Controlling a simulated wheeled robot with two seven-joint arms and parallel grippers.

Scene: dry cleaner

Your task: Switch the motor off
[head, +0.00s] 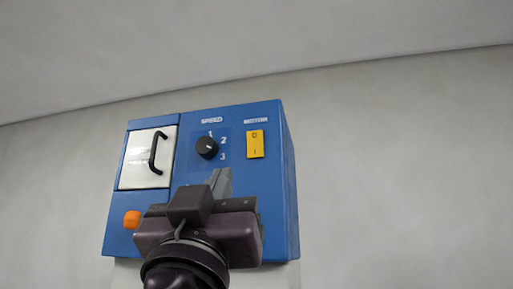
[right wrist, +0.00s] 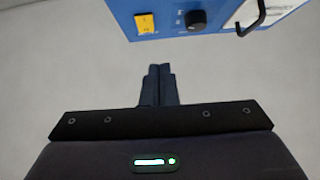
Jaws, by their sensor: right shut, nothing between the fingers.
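A blue control box (head: 269,200) is on the grey wall in the head view. A yellow rocker switch (head: 256,144), marked 0 at the top and I at the bottom, sits at its upper right. The switch also shows in the right wrist view (right wrist: 145,23), at the top. My right gripper (head: 221,180) is shut and empty, in front of the box's lower middle. In the head view its fingertips are below and left of the switch. I cannot tell which side of the rocker is pressed. My left gripper is not in view.
A black speed knob (head: 207,147) with marks 1, 2 and 3 sits left of the switch. A white panel with a black handle (head: 155,153) is farther left. An orange button (head: 132,219) is at the lower left. The wall right of the box is bare.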

